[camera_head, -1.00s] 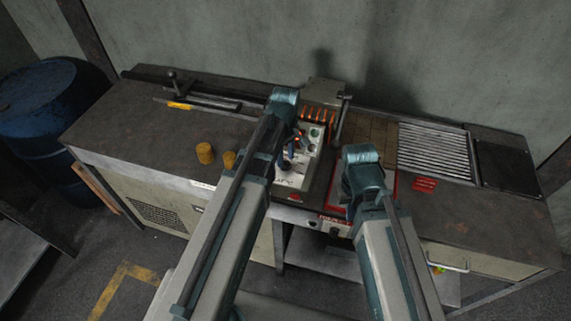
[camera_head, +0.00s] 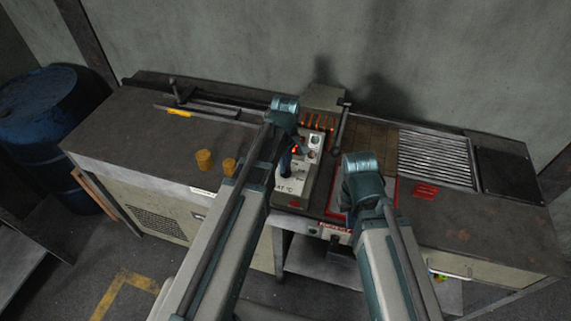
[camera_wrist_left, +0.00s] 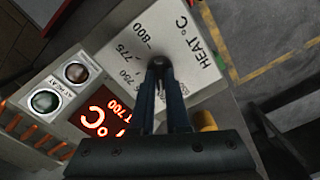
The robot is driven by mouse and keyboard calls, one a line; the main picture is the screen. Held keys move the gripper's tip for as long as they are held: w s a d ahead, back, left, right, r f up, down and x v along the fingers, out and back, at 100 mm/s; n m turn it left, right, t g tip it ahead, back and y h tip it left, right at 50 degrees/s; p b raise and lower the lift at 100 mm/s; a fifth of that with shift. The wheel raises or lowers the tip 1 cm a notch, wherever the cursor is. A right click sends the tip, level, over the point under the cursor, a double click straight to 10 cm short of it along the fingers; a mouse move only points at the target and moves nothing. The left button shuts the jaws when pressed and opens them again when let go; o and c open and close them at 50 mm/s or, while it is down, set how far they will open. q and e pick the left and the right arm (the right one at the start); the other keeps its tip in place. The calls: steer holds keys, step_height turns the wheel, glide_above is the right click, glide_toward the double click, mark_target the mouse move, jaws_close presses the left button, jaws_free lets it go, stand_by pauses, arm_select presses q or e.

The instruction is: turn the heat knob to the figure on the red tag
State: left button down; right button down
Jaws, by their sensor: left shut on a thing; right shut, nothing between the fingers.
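The heat knob (camera_wrist_left: 158,64) is a small dark round knob on a white dial plate (camera_wrist_left: 190,45) marked HEAT °C, in the left wrist view. Figures 800, 775 and 750 show around it; others are hidden by my fingers. My left gripper (camera_wrist_left: 160,78) is shut on the knob; in the head view it (camera_head: 286,163) is over the control panel.
A red-lit display (camera_wrist_left: 97,118) shows °C and 700. Two round lamps (camera_wrist_left: 60,88) sit beside it. Glowing orange bars (camera_head: 318,121) stand behind the panel. A slatted rack (camera_head: 437,155) is at right.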

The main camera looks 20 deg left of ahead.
arm_select(q)
steer(key=m, duration=0.3)
steer(key=shift+m, duration=2.3)
steer(key=c, duration=0.9)
jaws_free()
steer(key=shift+r, duration=0.1)
